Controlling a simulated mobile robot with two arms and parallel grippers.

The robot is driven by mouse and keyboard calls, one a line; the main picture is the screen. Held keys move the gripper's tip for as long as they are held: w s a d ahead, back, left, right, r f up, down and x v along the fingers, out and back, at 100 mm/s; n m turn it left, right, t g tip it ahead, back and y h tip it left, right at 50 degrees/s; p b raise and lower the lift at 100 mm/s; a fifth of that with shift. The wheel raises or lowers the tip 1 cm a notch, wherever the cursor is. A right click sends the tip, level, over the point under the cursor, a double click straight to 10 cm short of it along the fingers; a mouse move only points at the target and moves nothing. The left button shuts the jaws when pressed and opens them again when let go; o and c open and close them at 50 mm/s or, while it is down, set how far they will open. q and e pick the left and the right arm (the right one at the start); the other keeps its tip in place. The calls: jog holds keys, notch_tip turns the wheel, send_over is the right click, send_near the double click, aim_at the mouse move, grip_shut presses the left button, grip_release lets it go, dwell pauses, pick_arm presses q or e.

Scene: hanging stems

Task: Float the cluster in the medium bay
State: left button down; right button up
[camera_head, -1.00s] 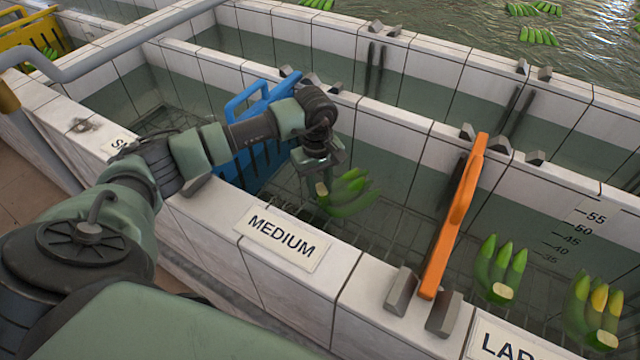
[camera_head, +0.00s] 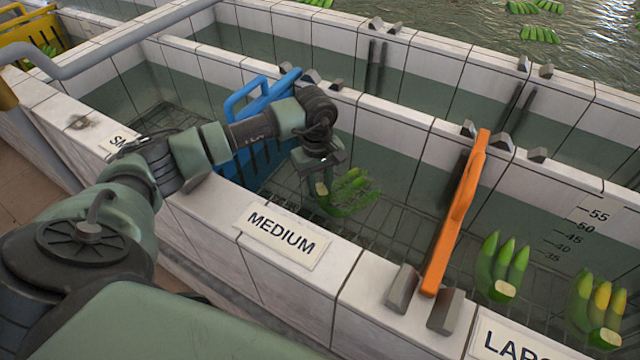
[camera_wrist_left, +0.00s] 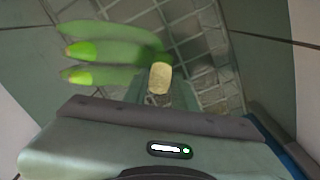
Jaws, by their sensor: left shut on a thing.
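A green banana cluster (camera_head: 348,192) is in the medium bay, behind the bay wall that bears the MEDIUM label (camera_head: 281,236). My left gripper (camera_head: 322,182) is shut on the cluster's pale cut crown and holds it low in the bay, at the water. In the left wrist view the cluster (camera_wrist_left: 110,50) shows its fingers pointing left, partly under water, with the pale crown (camera_wrist_left: 159,78) close to the gripper. The gripper's jaw tips are mostly hidden there. My right gripper is not in view.
A blue slotted divider (camera_head: 240,165) stands left of my gripper, and an orange divider (camera_head: 458,210) closes the bay on the right. Other clusters (camera_head: 502,265) float in the large bay. Tiled walls (camera_head: 400,110) edge the bays.

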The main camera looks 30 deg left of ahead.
pick_arm(q)
jog(key=shift+f+b, duration=0.45)
jog(key=shift+f, duration=0.1)
jog(key=c, duration=1.1)
grip_release()
jog(key=shift+o, duration=0.2)
jog(key=shift+f, duration=0.1)
notch_tip(320, 180, up, 7)
jog(key=shift+s+f+b, duration=0.1)
jog(key=shift+f+b, duration=0.05)
jog(key=shift+b, duration=0.3)
jog(key=shift+a+r, duration=0.1)
jog(key=shift+r, duration=0.65)
notch_tip(320, 180, up, 17)
jog(key=p, duration=1)
jog(key=shift+r+p, duration=0.15)
jog(key=shift+p, duration=0.15)
